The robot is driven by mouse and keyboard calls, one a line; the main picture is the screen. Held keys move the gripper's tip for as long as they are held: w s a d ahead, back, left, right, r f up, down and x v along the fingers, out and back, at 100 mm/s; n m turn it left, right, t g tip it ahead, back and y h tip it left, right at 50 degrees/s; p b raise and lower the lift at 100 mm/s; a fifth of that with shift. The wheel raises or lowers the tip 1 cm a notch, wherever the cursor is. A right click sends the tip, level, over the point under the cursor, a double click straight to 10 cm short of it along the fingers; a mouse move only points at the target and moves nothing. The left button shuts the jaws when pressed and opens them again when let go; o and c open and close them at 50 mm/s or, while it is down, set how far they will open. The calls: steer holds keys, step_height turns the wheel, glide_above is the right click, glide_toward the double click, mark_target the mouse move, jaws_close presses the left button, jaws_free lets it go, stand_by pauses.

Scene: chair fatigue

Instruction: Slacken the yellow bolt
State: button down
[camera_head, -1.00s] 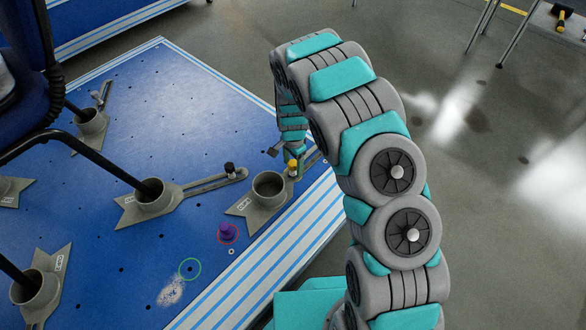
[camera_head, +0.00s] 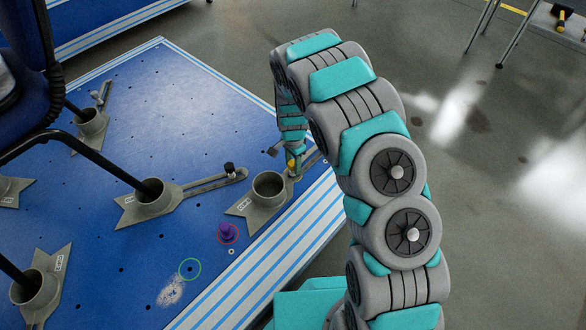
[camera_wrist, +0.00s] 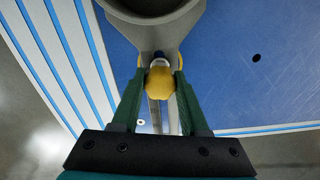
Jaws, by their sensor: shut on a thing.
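The yellow bolt (camera_wrist: 160,82) sits between the two green fingers of my gripper (camera_wrist: 159,88) in the wrist view. The fingers are shut on its head from both sides. The bolt stands on the slotted arm of a grey clamp, beside the clamp's round cup (camera_head: 268,187). In the head view the yellow bolt (camera_head: 291,163) shows just below the tip of my gripper (camera_head: 294,155), partly hidden by it. The bolt's lower shank is mostly hidden in the wrist view.
A purple bolt (camera_head: 227,231) stands in a red ring on the blue platform (camera_head: 185,95), near an empty green ring (camera_head: 190,268). A black bolt (camera_head: 229,168) is on the neighbouring clamp. Chair legs (camera_head: 95,153) rest in other cups at left.

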steer(key=n, duration=0.3)
steer(key=shift+n, duration=0.5)
steer(key=n, duration=0.4)
steer(key=shift+p, duration=0.4)
steer(key=n, duration=0.4)
